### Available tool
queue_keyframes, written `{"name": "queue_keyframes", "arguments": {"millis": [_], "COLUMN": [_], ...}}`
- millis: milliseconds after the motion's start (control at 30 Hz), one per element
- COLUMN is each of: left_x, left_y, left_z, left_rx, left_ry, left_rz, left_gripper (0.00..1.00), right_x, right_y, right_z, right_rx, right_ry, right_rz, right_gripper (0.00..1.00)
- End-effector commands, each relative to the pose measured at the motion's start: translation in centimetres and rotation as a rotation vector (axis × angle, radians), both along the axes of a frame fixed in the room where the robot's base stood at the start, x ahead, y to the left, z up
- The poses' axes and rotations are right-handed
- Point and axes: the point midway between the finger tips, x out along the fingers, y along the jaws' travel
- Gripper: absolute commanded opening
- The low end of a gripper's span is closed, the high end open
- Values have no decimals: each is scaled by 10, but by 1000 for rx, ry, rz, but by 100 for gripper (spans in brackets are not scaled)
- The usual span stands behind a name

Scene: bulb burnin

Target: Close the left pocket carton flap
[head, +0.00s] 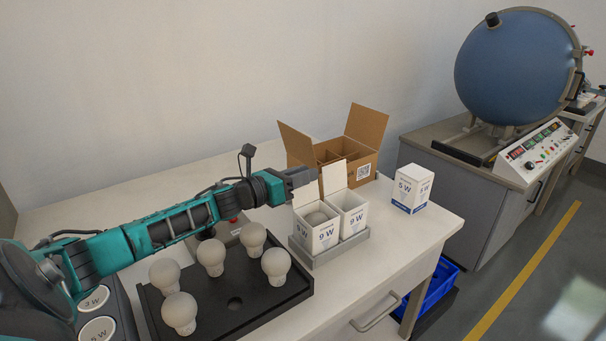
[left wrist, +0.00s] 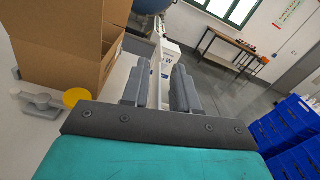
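That gripper is level, just above and behind the flap; contact cannot be told. In the left wrist view its two grey fingers (left wrist: 160,91) are apart, with a narrow gap. The right carton (head: 352,219) beside it has its flap (head: 335,177) upright and looks empty. My right gripper is out of view.
An open brown box (head: 347,154) stands behind the cartons; it also fills the upper left of the wrist view (left wrist: 57,62). A closed 5 W carton (head: 411,190) stands to the right. A black tray (head: 236,318) with several bulbs (head: 276,264) lies under my left arm.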

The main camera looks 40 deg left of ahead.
Motion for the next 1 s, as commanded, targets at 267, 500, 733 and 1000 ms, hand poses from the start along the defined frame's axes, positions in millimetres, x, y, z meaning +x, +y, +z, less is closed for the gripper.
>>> {"name": "queue_keyframes", "arguments": {"millis": [267, 500, 733, 1000], "left_x": [3, 3, 2, 2], "left_y": [-1, -1, -1, -1], "left_z": [0, 0, 0, 0], "left_rx": [0, 0, 0, 0], "left_ry": [0, 0, 0, 0], "left_rz": [1, 0, 0, 0], "left_gripper": [29, 13, 0, 0], "right_x": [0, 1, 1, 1], "right_y": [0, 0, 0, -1], "right_z": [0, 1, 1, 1], "right_rx": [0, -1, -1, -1], "right_ry": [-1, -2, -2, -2], "right_rz": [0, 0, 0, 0], "right_gripper": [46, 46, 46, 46]}}
